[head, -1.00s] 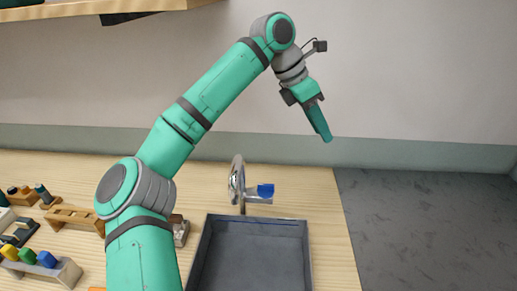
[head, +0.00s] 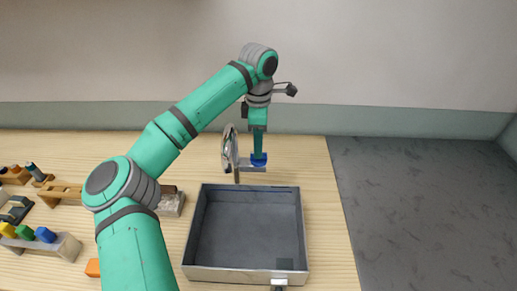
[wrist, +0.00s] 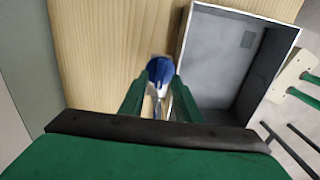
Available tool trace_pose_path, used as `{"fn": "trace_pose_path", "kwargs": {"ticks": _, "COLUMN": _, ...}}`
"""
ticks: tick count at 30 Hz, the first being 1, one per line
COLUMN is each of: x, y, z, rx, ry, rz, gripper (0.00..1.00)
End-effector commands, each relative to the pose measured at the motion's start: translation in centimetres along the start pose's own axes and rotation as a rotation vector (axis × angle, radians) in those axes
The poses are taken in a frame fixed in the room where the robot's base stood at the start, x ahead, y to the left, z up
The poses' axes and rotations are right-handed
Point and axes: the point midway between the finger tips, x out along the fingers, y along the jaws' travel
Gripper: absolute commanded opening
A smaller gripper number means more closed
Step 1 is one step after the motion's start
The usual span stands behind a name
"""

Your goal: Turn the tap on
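The tap's blue handle (head: 259,159) stands at the right end of a metal piece beside the curved chrome spout (head: 229,148), behind the sink basin (head: 290,192). My gripper (head: 258,152) points straight down at the blue handle from above. In the wrist view the blue handle (wrist: 160,69) lies between and just beyond the two green fingertips (wrist: 160,78), which are apart. I cannot tell whether either finger touches it. Part of the tap is hidden behind the fingers in the wrist view.
The grey basin is open and empty apart from a dark square at its near right corner. Wooden stands with coloured pieces (head: 45,240) are at the left. An orange block (head: 93,267) lies near my arm. Bare table lies right of the basin.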

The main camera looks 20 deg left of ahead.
Motion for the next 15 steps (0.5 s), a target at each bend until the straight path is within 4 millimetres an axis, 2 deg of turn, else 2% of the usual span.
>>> {"fn": "trace_pose_path", "kwargs": {"ticks": 6, "x": 1.9, "y": 0.0, "z": 0.1, "rx": 0.001, "ry": -0.001, "rz": 0.000, "gripper": 0.30}}
{"fn": "trace_pose_path", "kwargs": {"ticks": 15, "x": 2.2, "y": 0.0, "z": 0.1, "rx": 0.000, "ry": -0.001, "rz": 0.001, "gripper": 0.30}}
